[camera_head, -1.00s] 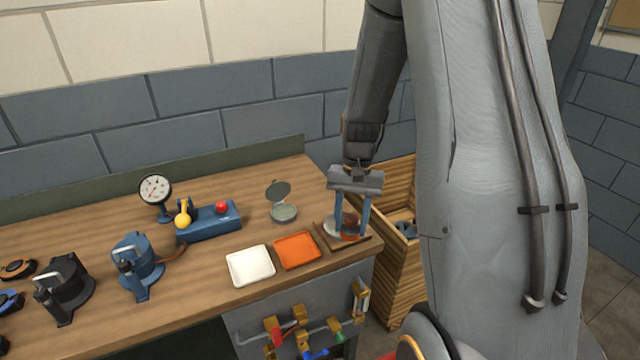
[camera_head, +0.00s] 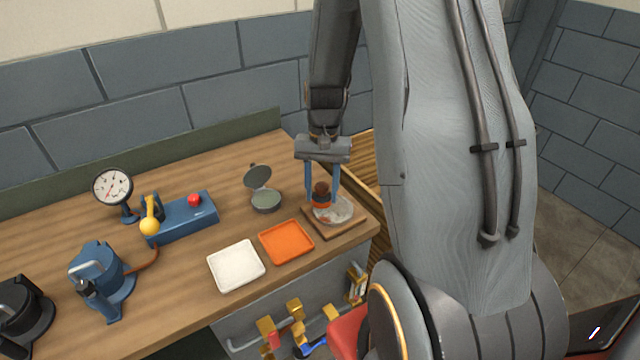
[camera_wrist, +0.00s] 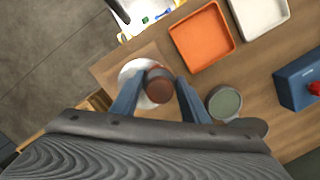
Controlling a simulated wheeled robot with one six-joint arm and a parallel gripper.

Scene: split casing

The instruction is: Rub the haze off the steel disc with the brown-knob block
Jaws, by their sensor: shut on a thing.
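The steel disc (camera_head: 342,213) lies on a brown wooden board at the right end of the bench; a pale, hazy surface shows on its uncovered part. My gripper (camera_head: 322,196) points down over the disc and is shut on the brown-knob block (camera_head: 321,188), its blue fingers on either side of the knob. An orange band shows under the knob. In the wrist view the knob (camera_wrist: 159,85) sits between the fingers, with the disc (camera_wrist: 135,70) partly hidden beneath. The block looks to be at the disc's surface, but I cannot tell whether it touches.
An orange tray (camera_head: 286,258) and a white tray (camera_head: 236,287) lie left of the board. An open round tin (camera_head: 265,203) stands behind the orange tray. A blue box with a red button (camera_head: 194,200), a dial gauge (camera_head: 113,186) and blue clamp (camera_head: 98,270) stand further left.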

